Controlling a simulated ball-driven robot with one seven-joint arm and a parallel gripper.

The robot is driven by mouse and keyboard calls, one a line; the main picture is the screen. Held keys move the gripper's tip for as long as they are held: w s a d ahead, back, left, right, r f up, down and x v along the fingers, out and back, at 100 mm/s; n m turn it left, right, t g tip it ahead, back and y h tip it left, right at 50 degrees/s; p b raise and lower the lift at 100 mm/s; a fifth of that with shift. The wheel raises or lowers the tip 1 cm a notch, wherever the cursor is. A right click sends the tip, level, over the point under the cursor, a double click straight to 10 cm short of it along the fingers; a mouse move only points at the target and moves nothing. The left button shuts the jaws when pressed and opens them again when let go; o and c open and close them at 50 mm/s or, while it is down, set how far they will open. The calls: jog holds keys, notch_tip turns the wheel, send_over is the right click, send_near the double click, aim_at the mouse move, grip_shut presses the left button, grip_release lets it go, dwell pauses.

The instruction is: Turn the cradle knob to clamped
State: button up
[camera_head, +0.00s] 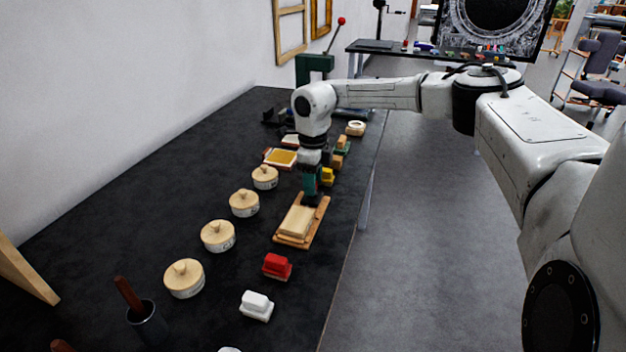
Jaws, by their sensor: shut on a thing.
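The wooden cradle (281,238) lies near the right edge of the black table, with a pale wooden block (297,221) on it. My gripper (311,197) points straight down at the far end of the cradle. It is shut on the cradle knob there, which the fingers hide almost wholly. Which way the knob is turned cannot be seen.
Several round lidded wooden pots (218,237) stand in a row left of the cradle. A red block (277,267) and a white block (256,306) lie in front. A yellow block (327,177) is close behind my gripper. A dark green press (314,65) stands at the back.

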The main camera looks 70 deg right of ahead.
jog(key=shift+r, duration=0.1)
jog(key=o, duration=1.1)
jog(key=shift+c, duration=0.2)
notch_tip(320, 180, up, 11)
jog(key=shift+f, duration=0.2)
